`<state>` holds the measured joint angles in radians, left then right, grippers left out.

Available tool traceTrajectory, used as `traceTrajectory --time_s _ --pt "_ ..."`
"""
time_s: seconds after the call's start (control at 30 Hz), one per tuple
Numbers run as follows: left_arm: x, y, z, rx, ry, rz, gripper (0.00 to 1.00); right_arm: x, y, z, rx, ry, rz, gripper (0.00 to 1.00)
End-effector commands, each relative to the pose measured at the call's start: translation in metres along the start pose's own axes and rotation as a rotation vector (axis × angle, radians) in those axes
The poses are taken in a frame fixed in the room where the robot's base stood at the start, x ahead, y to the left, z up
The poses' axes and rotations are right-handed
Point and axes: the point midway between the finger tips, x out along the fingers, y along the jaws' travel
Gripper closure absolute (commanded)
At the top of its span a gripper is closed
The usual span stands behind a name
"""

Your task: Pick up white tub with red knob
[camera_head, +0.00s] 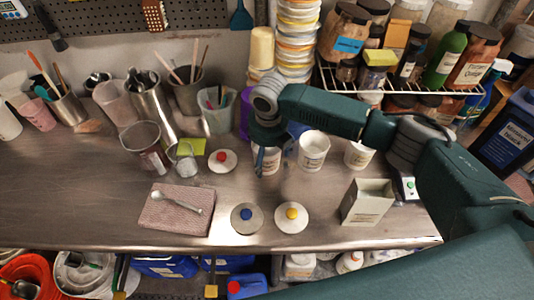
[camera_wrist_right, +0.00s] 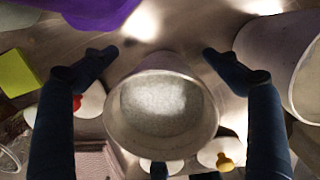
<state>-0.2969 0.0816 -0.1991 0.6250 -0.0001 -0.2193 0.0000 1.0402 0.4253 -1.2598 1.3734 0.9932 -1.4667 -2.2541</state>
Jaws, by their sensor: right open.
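A white lid with a red knob (camera_head: 222,161) lies flat on the steel bench. It also shows in the right wrist view (camera_wrist_right: 91,101), partly behind a finger. Beside it stands an open white tub (camera_head: 268,164) with a printed label. In the right wrist view this tub (camera_wrist_right: 160,112) is centred, with pale grey contents. My right gripper (camera_head: 267,147) points down over it. In the right wrist view its open fingers (camera_wrist_right: 158,58) are on either side of the tub, with visible gaps. My left gripper is not in view.
Two more white tubs (camera_head: 313,152) (camera_head: 358,154) stand to the right. Lids with a blue knob (camera_head: 246,216) and a yellow knob (camera_head: 291,215) lie in front, by a pinkish cloth (camera_head: 172,222) with a spoon. A grey box (camera_head: 367,203) stands right. Cups crowd the left.

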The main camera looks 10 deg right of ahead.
Motion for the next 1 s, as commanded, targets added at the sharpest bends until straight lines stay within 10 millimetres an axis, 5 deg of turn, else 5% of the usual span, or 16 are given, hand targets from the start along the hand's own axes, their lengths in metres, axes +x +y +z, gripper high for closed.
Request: traceTrajectory --time_s 0.1,0.4,0.77,1.0 --pt "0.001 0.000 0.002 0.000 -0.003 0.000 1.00 0.000 0.000 0.000 0.000 0.000 0.000 0.12" --pt "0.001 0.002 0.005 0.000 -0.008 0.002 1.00 0.000 -0.001 0.000 0.000 0.000 -0.001 0.69" --pt "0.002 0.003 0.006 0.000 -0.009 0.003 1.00 -0.004 -0.001 0.001 0.001 -0.001 -0.001 0.69" --pt "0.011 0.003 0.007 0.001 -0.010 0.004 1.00 -0.034 0.000 0.006 -0.001 -0.005 0.001 0.70"
